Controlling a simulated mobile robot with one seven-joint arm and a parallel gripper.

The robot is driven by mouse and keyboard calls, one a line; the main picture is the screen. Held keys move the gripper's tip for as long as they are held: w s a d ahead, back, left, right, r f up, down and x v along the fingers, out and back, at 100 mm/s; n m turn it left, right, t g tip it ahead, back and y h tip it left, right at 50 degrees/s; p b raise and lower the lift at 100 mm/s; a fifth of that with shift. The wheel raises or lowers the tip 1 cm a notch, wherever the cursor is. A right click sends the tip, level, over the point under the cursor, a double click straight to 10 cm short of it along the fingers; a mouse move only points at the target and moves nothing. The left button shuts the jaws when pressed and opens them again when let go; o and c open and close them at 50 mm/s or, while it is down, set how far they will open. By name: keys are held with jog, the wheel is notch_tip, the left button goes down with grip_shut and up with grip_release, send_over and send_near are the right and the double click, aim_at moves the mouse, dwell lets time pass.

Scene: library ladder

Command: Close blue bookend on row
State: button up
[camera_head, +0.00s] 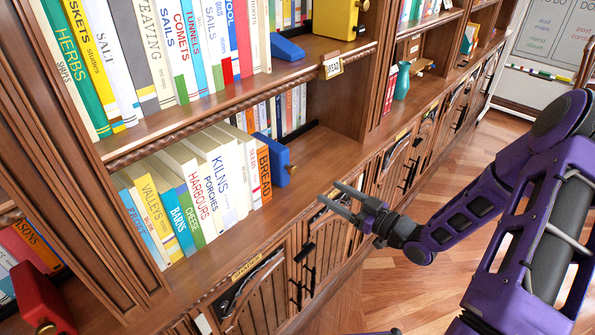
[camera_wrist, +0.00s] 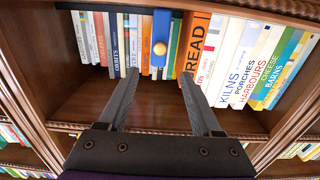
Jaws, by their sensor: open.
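The blue bookend (camera_head: 271,160) with a small yellow knob stands on the lower shelf, right of the row of books (camera_head: 190,205). The row ends in an orange book marked BREAD (camera_head: 264,175). In the wrist view the blue bookend (camera_wrist: 161,28) is upright, and a narrow gap shows between it and the orange book (camera_wrist: 197,42). My gripper (camera_head: 328,193) is open and empty, in front of the shelf and apart from the bookend. In the wrist view my gripper (camera_wrist: 160,75) has its fingers spread below the knob.
More books (camera_wrist: 105,45) stand behind, at the shelf's back. Another blue bookend (camera_head: 287,47) and a yellow one (camera_head: 337,18) stand on the shelf above, and a red one (camera_head: 42,300) at lower left. Shelf board (camera_head: 320,150) right of the bookend is bare. Wooden floor (camera_head: 420,290) is open.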

aim_at(294, 171)
jog(key=x, duration=1.2)
jog(key=shift+a, duration=0.1)
grip_shut()
dwell(1.0)
